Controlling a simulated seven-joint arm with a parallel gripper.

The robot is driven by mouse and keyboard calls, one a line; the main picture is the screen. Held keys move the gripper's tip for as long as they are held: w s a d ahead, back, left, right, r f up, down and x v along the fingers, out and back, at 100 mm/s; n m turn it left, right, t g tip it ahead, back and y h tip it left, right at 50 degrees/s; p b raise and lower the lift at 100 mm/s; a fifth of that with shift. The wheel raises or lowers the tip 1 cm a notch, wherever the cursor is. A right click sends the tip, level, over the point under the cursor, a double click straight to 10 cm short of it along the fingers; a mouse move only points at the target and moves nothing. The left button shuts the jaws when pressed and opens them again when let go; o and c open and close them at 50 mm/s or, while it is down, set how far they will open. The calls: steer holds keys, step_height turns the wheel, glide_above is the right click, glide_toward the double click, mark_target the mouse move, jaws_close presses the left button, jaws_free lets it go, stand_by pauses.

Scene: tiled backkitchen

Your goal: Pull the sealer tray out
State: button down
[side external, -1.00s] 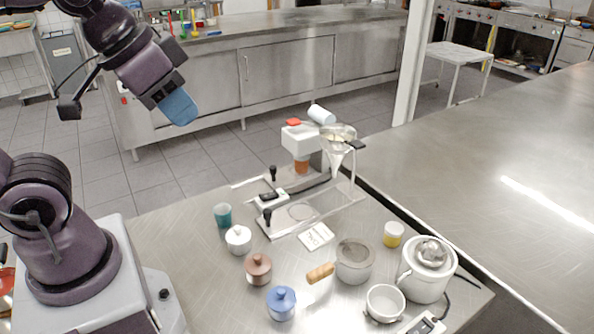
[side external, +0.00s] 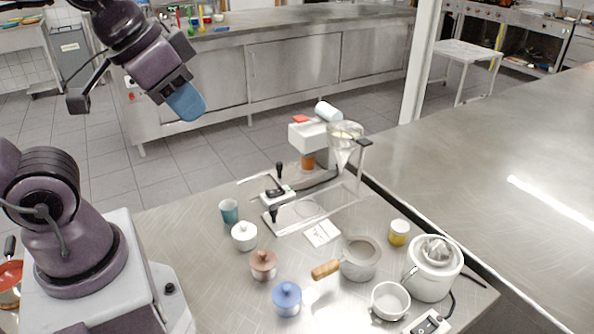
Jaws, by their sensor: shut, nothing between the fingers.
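The sealer (side external: 310,135) stands at the back of the steel table, with a white head and an orange part under it. Its flat metal sealer tray (side external: 318,207) lies low at the front of it, with a round opening. Two black knobbed handles stand up at its left, the rear one (side external: 280,168) and the front one (side external: 273,214). I cannot tell which handle belongs to the tray. My gripper (side external: 188,104), with blue fingertips, is shut and empty, high up to the left of the sealer and well apart from it.
A clear funnel (side external: 345,140) stands at the sealer's right. In front are a teal cup (side external: 229,211), white (side external: 244,236), brown (side external: 263,265) and blue (side external: 287,298) lidded pots, a wooden-handled pan (side external: 360,260), a yellow-banded jar (side external: 398,232) and a white label card (side external: 321,233).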

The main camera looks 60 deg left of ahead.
steer(key=c, duration=1.4)
jaws_free()
steer(key=shift+f, duration=0.2)
steer(key=o, duration=0.4)
steer(key=shift+w+a+f+n+g, duration=0.15)
steer(key=shift+w+a+f+g, duration=0.1)
steer(key=shift+w+f+g, duration=0.25)
steer(key=shift+w+a+f+n+g, duration=0.15)
steer(key=shift+w+a+f+g, duration=0.2)
steer(key=shift+f, duration=0.3)
steer(key=n+y, duration=0.3)
steer(key=n, duration=0.5)
glide_toward(279, 163)
steer(key=shift+g, duration=0.35)
steer(key=x, duration=0.9)
steer(key=shift+w+f, duration=0.1)
steer(key=shift+w, duration=0.2)
jaws_close()
